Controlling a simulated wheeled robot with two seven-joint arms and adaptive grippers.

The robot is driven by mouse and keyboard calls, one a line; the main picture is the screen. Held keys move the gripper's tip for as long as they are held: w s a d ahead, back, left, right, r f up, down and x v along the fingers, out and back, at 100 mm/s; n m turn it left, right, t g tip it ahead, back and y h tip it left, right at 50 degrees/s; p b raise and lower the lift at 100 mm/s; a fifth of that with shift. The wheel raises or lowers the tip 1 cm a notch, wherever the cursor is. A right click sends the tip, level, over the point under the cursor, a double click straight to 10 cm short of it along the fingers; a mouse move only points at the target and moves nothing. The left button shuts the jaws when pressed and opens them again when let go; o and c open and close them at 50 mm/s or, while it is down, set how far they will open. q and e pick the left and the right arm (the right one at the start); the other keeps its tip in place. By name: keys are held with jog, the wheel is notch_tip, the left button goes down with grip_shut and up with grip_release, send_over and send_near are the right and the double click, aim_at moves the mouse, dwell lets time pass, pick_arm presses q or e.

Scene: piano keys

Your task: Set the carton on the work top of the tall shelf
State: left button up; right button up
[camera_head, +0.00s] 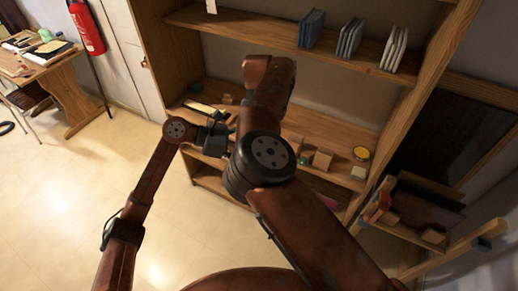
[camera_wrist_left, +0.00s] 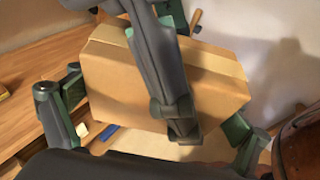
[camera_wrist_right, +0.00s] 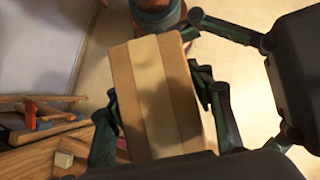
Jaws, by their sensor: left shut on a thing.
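The carton (camera_wrist_left: 115,80) is a brown box with a pale tape strip; it also shows in the right wrist view (camera_wrist_right: 155,95). My left gripper (camera_wrist_left: 155,102) is shut on it, with green-padded fingers at two sides. My right gripper (camera_wrist_right: 158,92) has its fingers on either side of the same carton, and one crosses in front of it in the left wrist view. In the head view my left gripper (camera_head: 214,136) is before the tall shelf (camera_head: 400,110); my right arm hides the carton and right gripper. The work top (camera_head: 339,171) is the shelf's middle board.
On the work top stand a small brown box (camera_head: 322,159), a yellow-topped tin (camera_head: 361,153) and a pale block (camera_head: 358,173). Blue and grey binders (camera_head: 349,38) stand on the board above. A low rack (camera_head: 420,225) is at right.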

jog(key=o, duration=0.4)
